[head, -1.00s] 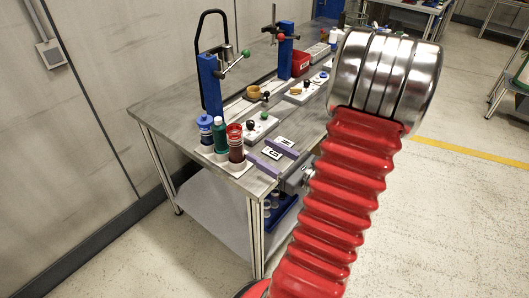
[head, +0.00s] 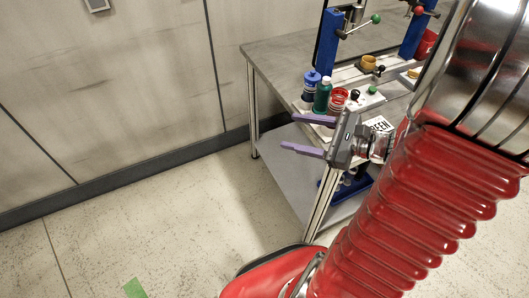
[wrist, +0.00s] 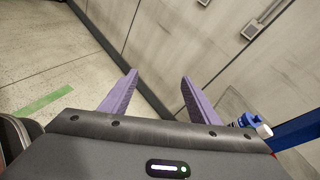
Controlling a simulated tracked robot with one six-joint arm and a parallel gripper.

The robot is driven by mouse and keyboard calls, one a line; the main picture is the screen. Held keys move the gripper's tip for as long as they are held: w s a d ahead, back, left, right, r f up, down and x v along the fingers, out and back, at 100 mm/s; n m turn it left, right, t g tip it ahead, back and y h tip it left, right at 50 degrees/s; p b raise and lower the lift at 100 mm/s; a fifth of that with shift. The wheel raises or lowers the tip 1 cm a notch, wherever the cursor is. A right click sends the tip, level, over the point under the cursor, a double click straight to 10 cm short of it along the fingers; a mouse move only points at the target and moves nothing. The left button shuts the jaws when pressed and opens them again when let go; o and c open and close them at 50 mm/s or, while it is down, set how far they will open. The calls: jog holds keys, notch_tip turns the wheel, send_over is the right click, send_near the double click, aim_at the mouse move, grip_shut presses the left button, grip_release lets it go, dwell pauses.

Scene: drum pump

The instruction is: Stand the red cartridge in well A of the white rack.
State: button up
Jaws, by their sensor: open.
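What these stand in is mostly hidden, and I cannot make out the white rack or well A. My gripper (head: 287,131) is open and empty, its two purple fingers pointing left in front of the bench corner. In the wrist view the fingers (wrist: 160,76) are apart with only wall and floor beyond; the blue-capped container (wrist: 250,120) shows at right.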

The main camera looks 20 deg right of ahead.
jog(key=s+a+n+g+h, duration=0.2)
jog(key=s+a+n+g, duration=0.25)
jog(key=a+n, duration=0.3)
jog(key=s+a+n+g+h, duration=0.2)
jog(key=s+a+n+g, duration=0.3)
jog(key=n, duration=0.3)
notch_tip(320, 180, up, 8)
jog(key=w+n+t+h, duration=0.1)
jog(key=n+t+h, duration=0.2)
jog(key=n, duration=0.6)
jog(key=shift+a+f+h, duration=0.25)
jog(key=shift+a+h, duration=0.15)
jog(key=shift+h, duration=0.6)
